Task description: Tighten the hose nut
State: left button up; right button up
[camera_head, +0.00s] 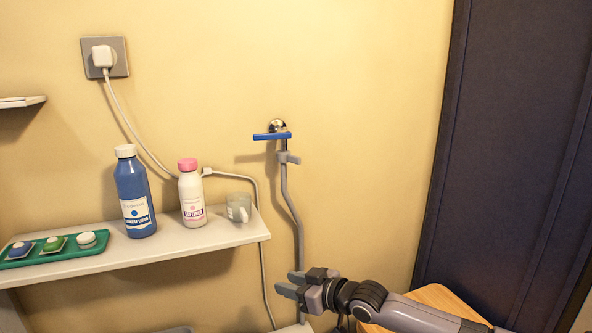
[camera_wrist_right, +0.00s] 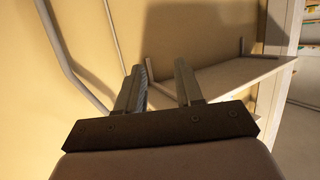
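The hose nut (camera_head: 289,157) is a grey collar with a side wing at the top of the grey hose (camera_head: 291,205), just under the wall tap (camera_head: 277,125) with its blue lever (camera_head: 271,136). My right gripper (camera_head: 284,282) is open and empty, well below the nut and beside the lower hose. In the right wrist view its two fingers (camera_wrist_right: 161,85) stand apart with only wall and shelf beyond; a grey hose (camera_wrist_right: 62,55) passes to their left. The nut is not seen in that view. My left gripper is not in view.
A shelf (camera_head: 190,246) at left holds a blue bottle (camera_head: 135,195), a pink-capped bottle (camera_head: 192,195), a clear cup (camera_head: 239,207) and a green tray (camera_head: 60,253). A cable hangs from the socket (camera_head: 104,57). A wooden surface (camera_head: 437,297) and dark panel (camera_head: 510,150) are right.

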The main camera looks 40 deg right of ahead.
jog(key=w+d+r+t+h, duration=0.1)
jog(key=w+d+r, duration=0.15)
jog(key=r, duration=0.35)
jog(key=w+d+r+t, duration=0.1)
jog(key=w+d+r, duration=0.1)
jog(key=d+r, duration=0.25)
jog(key=m+t+b, duration=0.1)
jog(key=m+t, duration=0.1)
send_near(300, 159)
jog(key=shift+h, duration=0.3)
jog(key=w, duration=0.4)
jog(key=shift+w+a+r, duration=0.1)
jog(key=shift+a+r, duration=0.15)
jog(key=shift+r, duration=0.1)
jog(key=shift+w+a+f+p, duration=0.1)
jog(key=shift+w+p, duration=0.3)
jog(key=shift+w, duration=1.35)
jog(key=shift+w+a+p, duration=0.15)
jog(key=shift+w+p, duration=0.2)
jog(key=shift+w, duration=1.4)
grip_shut()
